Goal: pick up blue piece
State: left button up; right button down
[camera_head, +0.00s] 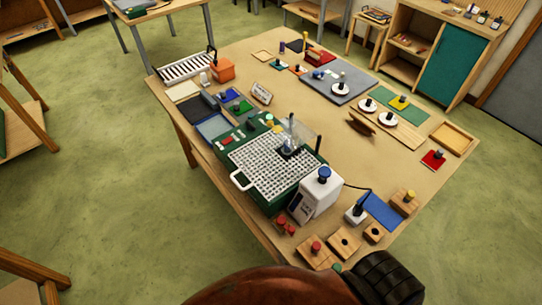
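A small blue piece (225,97) with a dark knob lies flat on the wooden table (290,75), on its left side. A green piece (240,107) with a dark knob lies just in front of it. Neither of my grippers can be made out in the head view, and nothing is seen touching the blue piece.
A green machine with a white grid top (262,165) stands at the front, with a white bottle-like box (316,196) beside it. A grey board (340,88) lies at right.

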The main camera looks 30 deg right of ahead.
aim_at(225, 97)
jog(key=k, duration=1)
jog(key=u, duration=0.65)
jog(key=i, duration=3.05)
jog(key=z, duration=1.9)
jog(key=i, duration=0.5)
jog(key=u, duration=0.05)
